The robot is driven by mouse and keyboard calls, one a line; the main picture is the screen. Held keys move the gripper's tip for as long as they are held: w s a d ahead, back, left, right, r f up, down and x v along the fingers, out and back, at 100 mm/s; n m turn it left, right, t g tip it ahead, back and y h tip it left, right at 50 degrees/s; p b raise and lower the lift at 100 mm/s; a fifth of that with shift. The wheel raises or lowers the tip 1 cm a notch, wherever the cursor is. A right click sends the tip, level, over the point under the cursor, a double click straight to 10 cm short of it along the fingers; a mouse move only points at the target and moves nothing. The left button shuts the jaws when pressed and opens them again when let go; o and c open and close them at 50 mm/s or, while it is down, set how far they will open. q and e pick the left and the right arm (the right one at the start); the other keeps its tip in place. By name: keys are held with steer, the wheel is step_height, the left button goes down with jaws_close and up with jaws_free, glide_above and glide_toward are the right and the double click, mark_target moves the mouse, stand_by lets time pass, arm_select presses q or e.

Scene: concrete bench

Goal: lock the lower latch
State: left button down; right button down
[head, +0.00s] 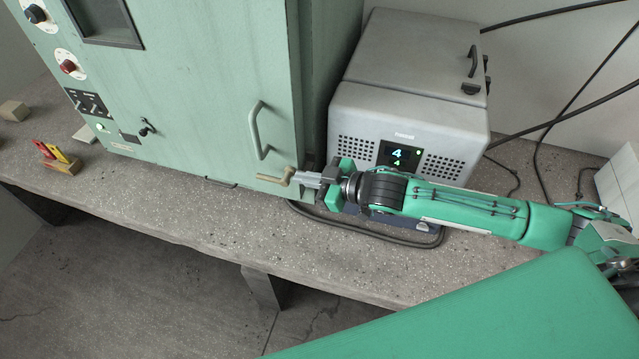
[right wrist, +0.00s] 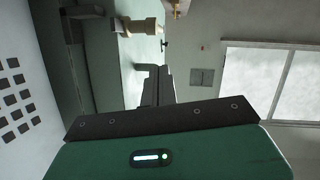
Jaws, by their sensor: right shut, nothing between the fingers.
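The lower latch (head: 273,179) is a tan lever with a round knob at the lower right corner of the green cabinet's front. It points left in the head view. My right gripper (head: 304,179) reaches in from the right, with its fingers shut and empty, and its tips are close to the latch's right end. I cannot tell whether they touch it. In the right wrist view a beige latch part (right wrist: 143,27) shows beyond the shut fingertips of my right gripper (right wrist: 157,70). My left gripper is out of view.
The green cabinet (head: 190,100) has a pale door handle (head: 257,132) above the latch. A grey box with a lit display (head: 400,154) stands behind my right arm. A dark cable (head: 400,241) lies on the bench (head: 190,222). Red and yellow pieces (head: 50,152) sit far left.

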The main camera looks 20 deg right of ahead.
steer(key=shift+b+v, duration=0.35)
steer(key=shift+v, duration=1.5)
steer(key=shift+a, duration=0.1)
steer(key=s+a+f+m+h, duration=0.2)
steer(key=s+a, duration=0.1)
steer(key=a, duration=0.1)
steer(key=s+d+f+m+g+h, duration=0.2)
steer(key=s+d+f+m+h, duration=0.15)
steer(key=s, duration=0.35)
steer(key=s+d+f+m+g+h, duration=0.2)
steer(key=s+d+f, duration=0.1)
steer(key=s+d, duration=0.3)
steer(key=s+d+f+m+g+h, duration=0.2)
steer(key=s+d+f+g+h, duration=0.1)
steer(key=s, duration=0.6)
step_height(320, 180, down, 32)
steer(key=s+d+f+g, duration=0.2)
steer(key=s+d+f, duration=0.1)
steer(key=s+f, duration=1.6)
